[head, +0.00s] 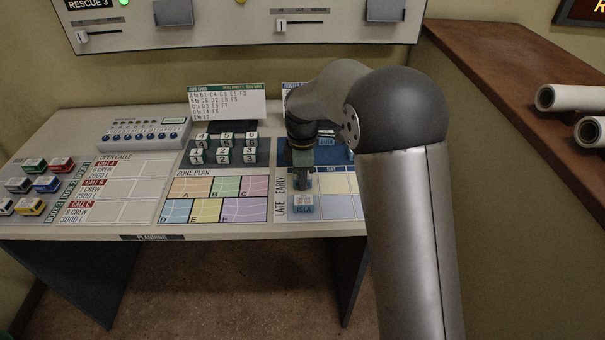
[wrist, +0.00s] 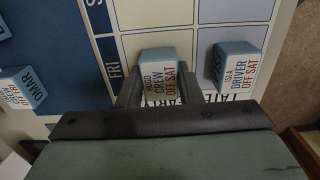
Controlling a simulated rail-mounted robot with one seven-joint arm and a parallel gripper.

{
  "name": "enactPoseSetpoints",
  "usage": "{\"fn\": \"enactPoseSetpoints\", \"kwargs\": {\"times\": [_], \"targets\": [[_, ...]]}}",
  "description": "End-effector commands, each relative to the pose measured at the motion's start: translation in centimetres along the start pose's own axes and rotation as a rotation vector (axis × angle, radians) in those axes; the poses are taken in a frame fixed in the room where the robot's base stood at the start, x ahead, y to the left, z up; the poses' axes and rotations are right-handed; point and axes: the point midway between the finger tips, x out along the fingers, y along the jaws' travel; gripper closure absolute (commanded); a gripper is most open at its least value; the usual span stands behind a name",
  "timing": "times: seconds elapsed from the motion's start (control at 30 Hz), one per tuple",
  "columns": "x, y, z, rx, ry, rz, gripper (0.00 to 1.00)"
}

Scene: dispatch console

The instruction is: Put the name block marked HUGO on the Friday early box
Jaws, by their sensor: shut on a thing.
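The light-blue block marked HUGO, CREW, OFF SAT (wrist: 158,72) is between the fingers of my gripper (wrist: 159,84), which is shut on it. In the wrist view the block appears over the early box of the FRI row (wrist: 145,45), beside the FRI label. I cannot tell whether it touches the board. In the head view my gripper (head: 303,178) points down at the early row of the roster; the HUGO block is not clearly visible there. The ISLA block (wrist: 238,66) sits in the neighbouring late box, and also shows in the head view (head: 303,204).
The OMAR block (wrist: 24,88) lies to the left in the wrist view. Numbered zone blocks (head: 223,150) stand left of my gripper. The boxes right of ISLA (head: 331,206) look free. My arm hides the roster's right part.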

Motion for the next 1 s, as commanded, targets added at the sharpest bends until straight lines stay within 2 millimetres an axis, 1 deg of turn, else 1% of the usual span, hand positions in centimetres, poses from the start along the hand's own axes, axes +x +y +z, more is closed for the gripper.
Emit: {"fn": "enactPoseSetpoints", "kwargs": {"times": [0.13,0.17,0.2,0.23,0.5,0.63,0.77,1.0], "targets": [[0.5,0.0,0.0,0.0,0.0,0.0,0.9],[0.4,0.0,0.0,0.0,0.0,0.0,0.62],[0.3,0.0,0.0,0.0,0.0,0.0,0.51],[0.3,0.0,0.0,0.0,0.0,0.0,0.46],[0.2,0.0,0.0,0.0,0.0,0.0,0.46],[-0.7,0.1,0.0,0.0,0.001,0.002,0.46],[-2.9,0.1,0.0,0.001,0.002,0.006,0.46],[-8.2,0.1,0.0,0.002,0.002,0.005,0.46]]}}
